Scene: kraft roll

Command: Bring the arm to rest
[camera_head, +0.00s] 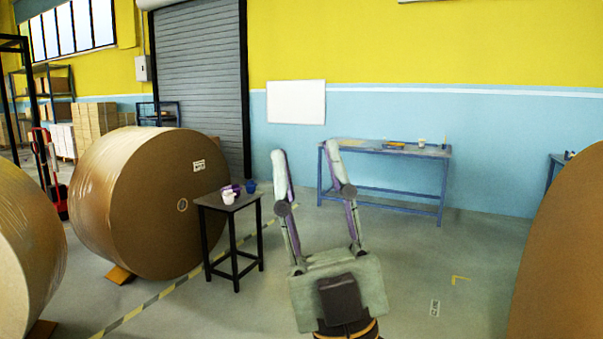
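My gripper (308,165) is raised in the middle of the head view, its two fingers pointing up. The fingers stand well apart and nothing is between them, so it is open and empty. Its pale palm and dark wrist are at the bottom middle. The gripper hangs in front of the open floor, to the right of the small dark table in the picture. Most of the arm below the wrist is out of the frame.
A small dark table (228,205) holds a white cup (228,197), a purple item and a blue cup (251,187). Large kraft rolls (150,205) stand left and right (565,255). A blue workbench (400,152) stands at the back wall. Floor right of my gripper is clear.

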